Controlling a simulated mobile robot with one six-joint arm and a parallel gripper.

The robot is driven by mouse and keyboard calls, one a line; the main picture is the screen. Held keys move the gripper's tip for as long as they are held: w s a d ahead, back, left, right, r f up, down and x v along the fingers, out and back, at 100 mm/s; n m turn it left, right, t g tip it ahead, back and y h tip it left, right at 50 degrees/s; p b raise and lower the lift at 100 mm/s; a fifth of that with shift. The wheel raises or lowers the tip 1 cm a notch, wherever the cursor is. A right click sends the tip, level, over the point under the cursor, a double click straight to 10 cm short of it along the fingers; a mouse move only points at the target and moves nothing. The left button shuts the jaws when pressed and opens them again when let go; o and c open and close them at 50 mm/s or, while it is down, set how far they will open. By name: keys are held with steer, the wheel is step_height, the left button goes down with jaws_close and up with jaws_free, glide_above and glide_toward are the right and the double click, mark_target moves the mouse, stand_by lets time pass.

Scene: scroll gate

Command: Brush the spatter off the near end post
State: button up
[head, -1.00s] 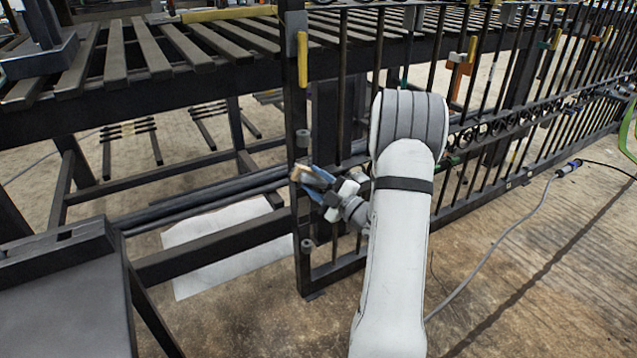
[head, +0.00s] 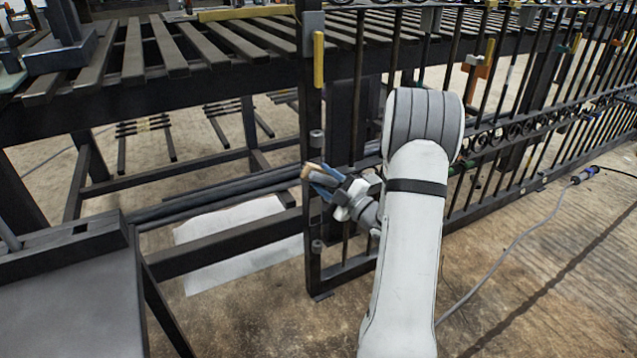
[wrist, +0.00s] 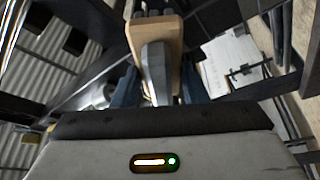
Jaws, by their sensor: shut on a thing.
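The near end post (head: 314,228) is a dark upright bar at the left end of the scroll gate (head: 512,135). Small grey round fittings sit on it. My gripper (head: 322,180) has blue fingers and is at about mid-height of the post, overlapping it in the head view. It is shut on a brush (head: 314,171) with a wooden block. In the wrist view the brush's wooden block (wrist: 171,45) shows between the blue fingers, with a grey part along its middle. I cannot tell whether the brush touches the post. No spatter can be made out.
A slatted dark bench (head: 200,95) stands behind and left of the post. A grey-topped stand (head: 65,310) is at the lower left. A white sheet (head: 240,265) lies on the floor. A grey cable (head: 505,240) runs across the open floor at right.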

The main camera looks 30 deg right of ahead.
steer(key=shift+d, duration=0.9)
steer(key=shift+s, duration=0.1)
steer(key=shift+s, duration=3)
steer(key=s, duration=0.3)
steer(key=shift+d, duration=0.1)
